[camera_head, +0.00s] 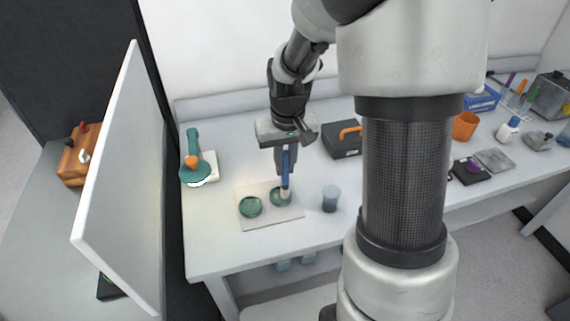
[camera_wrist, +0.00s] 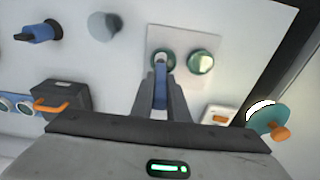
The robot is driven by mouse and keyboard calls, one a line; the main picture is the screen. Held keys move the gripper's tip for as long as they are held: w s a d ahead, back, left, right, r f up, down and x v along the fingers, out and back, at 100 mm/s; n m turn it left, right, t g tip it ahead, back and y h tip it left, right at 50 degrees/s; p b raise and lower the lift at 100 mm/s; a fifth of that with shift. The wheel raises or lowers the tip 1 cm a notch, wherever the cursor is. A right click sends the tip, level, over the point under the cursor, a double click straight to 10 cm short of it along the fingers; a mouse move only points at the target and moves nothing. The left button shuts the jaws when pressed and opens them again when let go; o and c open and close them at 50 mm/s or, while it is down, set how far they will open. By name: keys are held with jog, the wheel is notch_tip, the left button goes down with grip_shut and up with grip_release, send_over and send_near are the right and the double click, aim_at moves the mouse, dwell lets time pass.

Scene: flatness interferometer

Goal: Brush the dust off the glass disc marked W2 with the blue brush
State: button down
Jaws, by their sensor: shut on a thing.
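My gripper (camera_head: 283,160) is shut on the blue brush (camera_head: 286,174), which points down. The wrist view also shows the brush (camera_wrist: 160,92) between my fingers (camera_wrist: 160,100). Two greenish glass discs lie side by side on a pale square plate (camera_head: 272,220). The brush tip is at the right disc (camera_head: 278,199) in the head view, which is the left disc (camera_wrist: 164,57) in the wrist view, and partly hides it. I cannot tell if the tip touches. The other disc (camera_head: 251,207) is uncovered. No W2 mark is readable, and dust is not clear.
A grey-blue cup (camera_head: 330,199) stands right of the plate. A teal tool with an orange knob (camera_head: 191,162) stands at the left. A dark box with an orange handle (camera_head: 343,142) is behind. A white upright panel (camera_head: 125,180) borders the left. Bare table lies in front of the plate.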

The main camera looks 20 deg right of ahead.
jog(key=shift+w+a+r, duration=0.1)
dwell(0.3)
jog(key=shift+w+a, duration=1)
jog(key=shift+a, duration=0.25)
jog(key=shift+f+b, duration=0.3)
jog(key=shift+f, duration=0.25)
jog(key=shift+d, duration=0.1)
jog(key=shift+s+d, duration=0.5)
jog(key=shift+d, duration=0.05)
jog(key=shift+s+d, duration=0.45)
jog(key=shift+s, duration=0.05)
dwell(0.3)
